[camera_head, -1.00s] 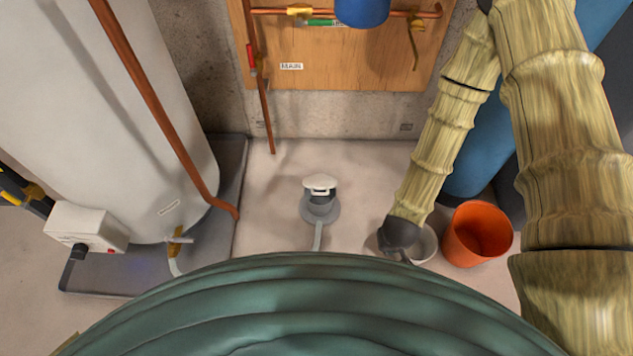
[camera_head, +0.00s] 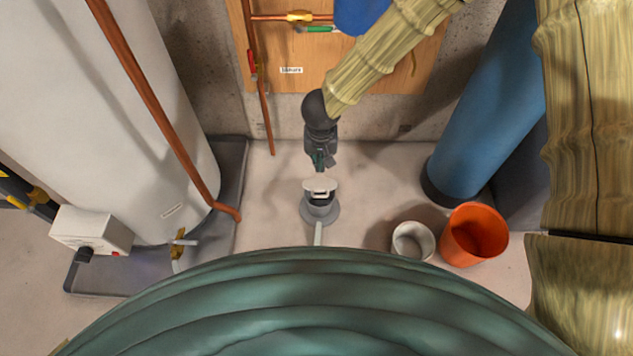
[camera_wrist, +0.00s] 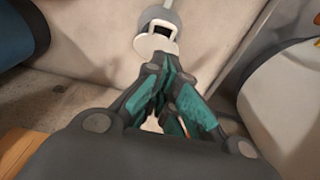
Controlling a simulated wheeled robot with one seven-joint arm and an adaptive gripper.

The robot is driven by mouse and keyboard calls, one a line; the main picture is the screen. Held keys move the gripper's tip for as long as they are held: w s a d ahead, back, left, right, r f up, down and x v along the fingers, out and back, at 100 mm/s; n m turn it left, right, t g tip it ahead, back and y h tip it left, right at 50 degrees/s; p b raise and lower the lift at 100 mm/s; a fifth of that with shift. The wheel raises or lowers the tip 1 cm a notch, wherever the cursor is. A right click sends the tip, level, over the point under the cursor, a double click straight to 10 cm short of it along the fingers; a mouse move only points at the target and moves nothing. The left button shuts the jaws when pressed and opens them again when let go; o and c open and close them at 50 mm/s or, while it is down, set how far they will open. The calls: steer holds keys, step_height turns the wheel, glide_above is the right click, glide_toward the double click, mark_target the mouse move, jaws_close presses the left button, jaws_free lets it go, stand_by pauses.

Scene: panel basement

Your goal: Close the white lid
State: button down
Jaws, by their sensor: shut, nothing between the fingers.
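The white lid (camera_head: 320,185) sits at the top of a short grey floor fitting (camera_head: 320,210) in the middle of the floor. A dark gap shows beneath it, so it looks raised rather than flush. In the wrist view the lid (camera_wrist: 155,43) is just beyond the fingertips, with the grey fitting (camera_wrist: 157,16) behind it. My gripper (camera_head: 319,165) is shut and empty, pointing down on the wall side of the lid. In the wrist view the gripper (camera_wrist: 172,66) has its teal-padded fingers together; I cannot tell whether they touch the lid.
A white tank (camera_head: 150,120) stands in a dark tray (camera_head: 238,160) at left. A white cup (camera_head: 413,240), an orange bucket (camera_head: 474,235) and a blue cylinder (camera_head: 485,110) are at right. A wooden panel with pipes (camera_head: 290,83) is behind. A green coil (camera_head: 310,300) fills the foreground.

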steer(key=b, duration=0.7)
glide_toward(320, 187)
steer(key=s+f, duration=0.1)
steer(key=f, duration=0.1)
steer(key=shift+s+f+b, duration=0.7)
steer(key=shift+s+f, duration=0.05)
steer(key=shift+f, duration=0.05)
